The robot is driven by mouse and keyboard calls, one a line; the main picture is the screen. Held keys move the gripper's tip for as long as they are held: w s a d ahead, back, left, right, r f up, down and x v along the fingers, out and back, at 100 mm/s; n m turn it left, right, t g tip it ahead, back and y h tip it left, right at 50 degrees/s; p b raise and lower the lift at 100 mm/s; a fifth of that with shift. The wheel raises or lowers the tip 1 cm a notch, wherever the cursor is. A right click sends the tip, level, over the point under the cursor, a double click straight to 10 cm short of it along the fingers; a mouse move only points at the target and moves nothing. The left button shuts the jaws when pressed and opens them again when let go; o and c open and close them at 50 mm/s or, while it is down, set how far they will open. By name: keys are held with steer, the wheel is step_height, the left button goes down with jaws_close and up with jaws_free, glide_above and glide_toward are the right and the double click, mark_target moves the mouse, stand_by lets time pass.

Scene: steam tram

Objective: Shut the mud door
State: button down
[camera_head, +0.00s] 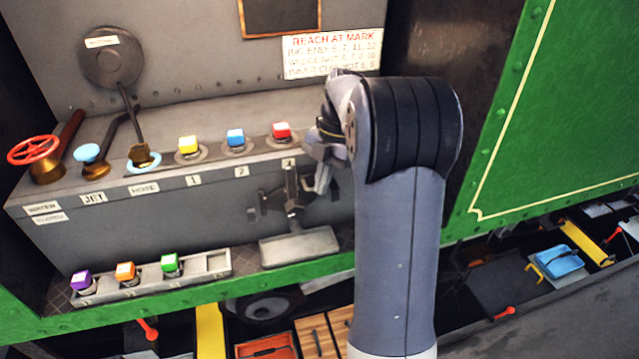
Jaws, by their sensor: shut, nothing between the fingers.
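No part carries a readable mud door label. A dark fitting with a crossed handle (291,195) sits on the front face of the grey casing, above a small grey tray (300,247). A round grey disc (112,57) with a small unreadable label is on the back wall at upper left. I cannot tell which of these is the mud door, or whether it is open. My gripper (322,182) is shut and empty, just right of the crossed handle. I cannot tell whether they touch. My arm hides the casing's right end.
A rack (205,266) holds coloured blocks below. A green panel (565,110) bounds the right.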

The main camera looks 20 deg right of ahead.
steer(key=shift+w+d+r, duration=0.1)
steer(key=shift+w+d, duration=0.1)
steer(key=shift+w, duration=0.15)
steer(key=shift+w+d+r, duration=0.1)
steer(key=shift+r, duration=0.05)
stand_by(0.3)
steer(key=shift+d+r, duration=0.1)
steer(key=shift+r, duration=0.25)
steer(key=v, duration=0.9)
steer(key=shift+r, duration=0.25)
steer(key=shift+f, duration=0.15)
steer(key=x, duration=0.9)
steer(key=shift+f, duration=0.4)
steer(key=shift+a+f, duration=0.1)
steer(key=shift+a, duration=0.1)
